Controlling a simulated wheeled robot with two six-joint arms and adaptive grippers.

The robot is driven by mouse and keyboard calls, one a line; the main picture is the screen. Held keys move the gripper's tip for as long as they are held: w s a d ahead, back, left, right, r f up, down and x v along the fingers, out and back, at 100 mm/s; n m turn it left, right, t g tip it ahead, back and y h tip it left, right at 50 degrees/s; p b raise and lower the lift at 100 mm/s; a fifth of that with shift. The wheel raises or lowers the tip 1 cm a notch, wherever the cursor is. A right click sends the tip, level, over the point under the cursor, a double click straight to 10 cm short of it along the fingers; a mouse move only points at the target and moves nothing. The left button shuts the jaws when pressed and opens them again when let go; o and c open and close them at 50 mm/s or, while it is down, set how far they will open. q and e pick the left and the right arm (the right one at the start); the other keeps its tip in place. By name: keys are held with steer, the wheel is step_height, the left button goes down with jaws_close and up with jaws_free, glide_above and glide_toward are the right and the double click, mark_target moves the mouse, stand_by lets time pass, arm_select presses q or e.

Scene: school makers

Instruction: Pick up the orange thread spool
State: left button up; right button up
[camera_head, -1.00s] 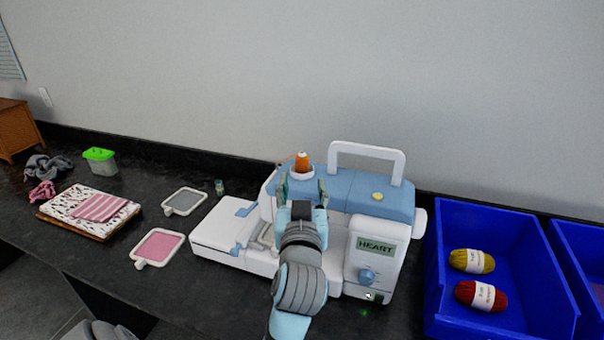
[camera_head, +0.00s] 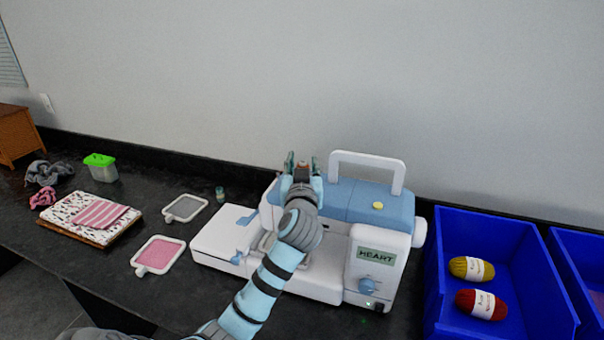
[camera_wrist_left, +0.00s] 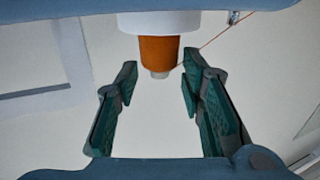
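The orange thread spool (camera_wrist_left: 157,50) stands on its white holder (camera_wrist_left: 158,22) on top of the sewing machine, with its thread running off to the side. In the head view it is mostly hidden by my left gripper. My left gripper (camera_head: 302,161) is over the blue top of the sewing machine (camera_head: 365,200), at the spool's place. In the wrist view its two green-padded fingers are apart, and the spool's narrow pale tip reaches the gap between the fingertips. The fingers do not appear closed on the spool. My right gripper is not in view.
The machine's white carrying handle (camera_head: 367,157) rises right of my left gripper. A blue bin (camera_head: 505,228) with yellow yarn (camera_head: 471,268) and red yarn (camera_head: 480,304) stands to the right. Framed pieces, folded cloth and a green-lidded container (camera_head: 101,167) lie left. The wall is behind.

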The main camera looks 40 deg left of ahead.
arm_select(q)
jaws_close()
steer(key=shift+r, duration=0.15)
